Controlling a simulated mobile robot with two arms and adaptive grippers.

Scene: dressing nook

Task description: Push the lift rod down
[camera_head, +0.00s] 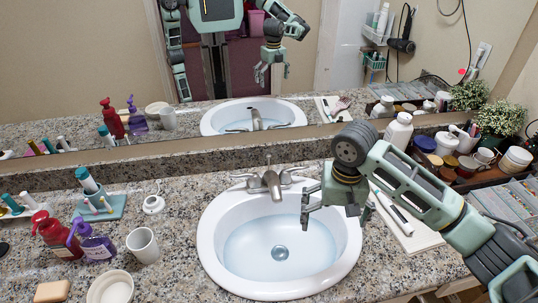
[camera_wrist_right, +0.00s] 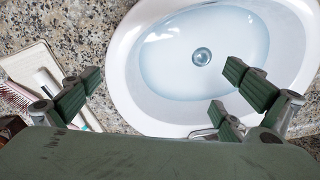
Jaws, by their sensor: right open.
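The faucet (camera_head: 271,183) stands at the back rim of the white sink (camera_head: 207,235). The lift rod (camera_head: 268,159) is a thin upright pin just behind the faucet spout, and it looks raised. The drain (camera_head: 280,253) lies at the bottom of the basin, in what looks like shallow water; it also shows in the right wrist view (camera_wrist_right: 202,57). My right gripper (camera_head: 330,204) is open and empty above the right rear part of the sink, to the right of the faucet and apart from the rod. Its spread fingers show in the right wrist view (camera_wrist_right: 160,98). The rod is not visible there.
A cup (camera_head: 143,246), a purple pump bottle (camera_head: 92,243) and a red bottle (camera_head: 55,236) stand left of the sink. A tray with a toothbrush (camera_head: 398,218) lies on the right. A mirror (camera_head: 240,80) behind the counter reflects my body.

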